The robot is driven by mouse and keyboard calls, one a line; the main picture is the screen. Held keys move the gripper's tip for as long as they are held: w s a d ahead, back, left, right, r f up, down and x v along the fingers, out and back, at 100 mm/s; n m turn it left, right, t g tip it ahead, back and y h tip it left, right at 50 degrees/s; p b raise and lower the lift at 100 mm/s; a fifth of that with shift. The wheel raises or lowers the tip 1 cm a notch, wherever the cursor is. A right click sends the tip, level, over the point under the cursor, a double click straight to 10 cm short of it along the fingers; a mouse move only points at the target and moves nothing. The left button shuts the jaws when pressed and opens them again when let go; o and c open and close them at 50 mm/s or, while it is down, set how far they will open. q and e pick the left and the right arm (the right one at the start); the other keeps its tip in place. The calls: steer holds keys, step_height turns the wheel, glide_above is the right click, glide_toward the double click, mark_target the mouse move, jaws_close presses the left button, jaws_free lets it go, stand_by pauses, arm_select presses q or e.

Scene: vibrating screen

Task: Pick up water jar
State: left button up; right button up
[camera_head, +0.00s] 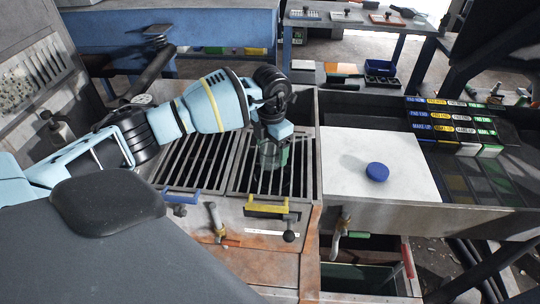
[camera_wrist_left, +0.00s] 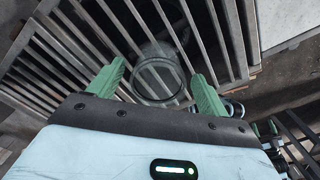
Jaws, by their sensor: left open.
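The water jar (camera_wrist_left: 160,84) is a clear, round glass vessel, seen from above in the left wrist view over the dark grate bars. In the head view its see-through body (camera_head: 267,158) shows faintly at my left gripper, over the right grate. My left gripper (camera_wrist_left: 160,74) is open, with one green finger on each side of the jar. I cannot tell whether the fingers touch it. In the head view my left gripper (camera_head: 275,150) points down at the grate and partly hides the jar. My right gripper is not in view.
A white board (camera_head: 372,145) with a blue round cap (camera_head: 377,172) lies to the right. Labelled boxes (camera_head: 465,125) stand at the far right. The board is mostly clear.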

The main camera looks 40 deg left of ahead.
mark_target(270, 156)
arm_select(q)
steer(key=shift+s+a+f, duration=0.1)
steer(key=shift+f, duration=1.6)
steer(key=c, duration=1.1)
steer(key=shift+r, duration=0.1)
steer(key=shift+r, duration=0.85)
steer(key=shift+s+d+r, duration=0.1)
steer(key=shift+s+r, duration=0.05)
steer(key=shift+r, duration=0.3)
steer(key=shift+s+d+r, duration=0.1)
steer(key=shift+r, duration=0.35)
steer(key=s+d, duration=0.3)
steer(key=s, duration=0.1)
steer(key=s+d+r, duration=0.1)
steer(key=s+d, duration=0.2)
steer(key=s, duration=0.1)
steer(key=s+d, duration=0.3)
steer(key=s, duration=0.1)
steer(key=shift+s+d+r, duration=0.1)
steer(key=shift+d+r, duration=0.05)
steer(key=shift+r, duration=0.05)
